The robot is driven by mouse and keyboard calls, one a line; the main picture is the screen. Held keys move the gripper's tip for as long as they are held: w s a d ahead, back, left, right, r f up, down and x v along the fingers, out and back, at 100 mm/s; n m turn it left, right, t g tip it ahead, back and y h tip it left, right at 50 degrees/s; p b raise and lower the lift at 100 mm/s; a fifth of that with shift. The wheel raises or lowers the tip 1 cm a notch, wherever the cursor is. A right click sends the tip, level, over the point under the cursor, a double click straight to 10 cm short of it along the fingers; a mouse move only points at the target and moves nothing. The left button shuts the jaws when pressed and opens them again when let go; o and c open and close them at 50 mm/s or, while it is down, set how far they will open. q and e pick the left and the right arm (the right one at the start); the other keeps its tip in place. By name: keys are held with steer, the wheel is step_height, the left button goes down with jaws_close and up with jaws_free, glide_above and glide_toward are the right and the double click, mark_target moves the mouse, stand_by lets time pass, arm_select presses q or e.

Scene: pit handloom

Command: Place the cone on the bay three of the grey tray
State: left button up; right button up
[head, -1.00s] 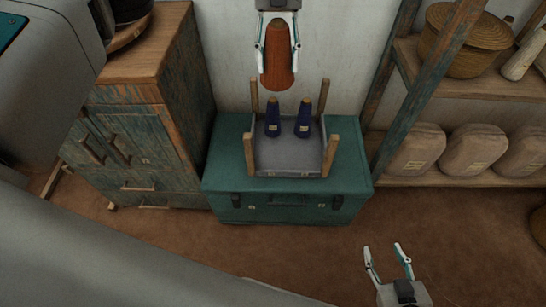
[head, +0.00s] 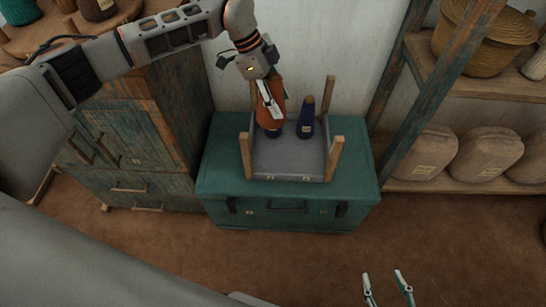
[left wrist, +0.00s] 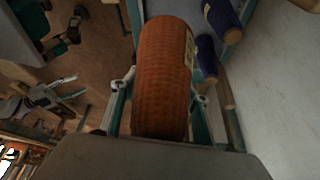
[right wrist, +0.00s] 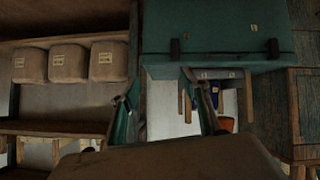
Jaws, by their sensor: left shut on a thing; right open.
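The rust-orange cone (head: 264,112) is held in my left gripper (head: 271,100), which is shut on it. It is over the back left of the grey tray (head: 290,160); I cannot tell whether it touches the tray. In the left wrist view the cone (left wrist: 162,80) lies between both fingers, its pale label facing right. One dark blue cone (head: 306,118) stands in the tray to its right. Another blue cone (head: 275,132) is mostly hidden behind the held cone. My right gripper (head: 385,276) is open and empty, low in front of the trunk. Bay markings are too small to read.
The tray has wooden corner posts (head: 335,158) and sits on a green trunk (head: 230,180). A worn cabinet (head: 150,130) stands at left. Shelves at right hold a basket (head: 465,45) and several wrapped bundles (head: 425,153). The tray's front part is clear.

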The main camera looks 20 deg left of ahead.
arm_select(q)
step_height(320, 180, down, 14)
steer(key=b, duration=0.4)
step_height(320, 180, down, 6)
steer(key=shift+s+r+b, duration=0.15)
steer(key=shift+r+b, duration=0.05)
steer(key=shift+b, duration=0.75)
steer(key=shift+w+f, duration=0.2)
steer(key=shift+c, duration=0.7)
steer(key=o, duration=1.2)
steer(key=shift+f, duration=0.1)
steer(key=shift+o, duration=0.9)
arm_select(e)
steer(key=shift+w+a+r+m+t+y, duration=0.15)
steer(key=shift+w+a+y, duration=0.1)
steer(key=shift+a, duration=0.7)
steer(key=shift+w+a+m+t+y, duration=0.15)
steer(key=shift+w+a+y, duration=0.1)
steer(key=shift+a, duration=0.65)
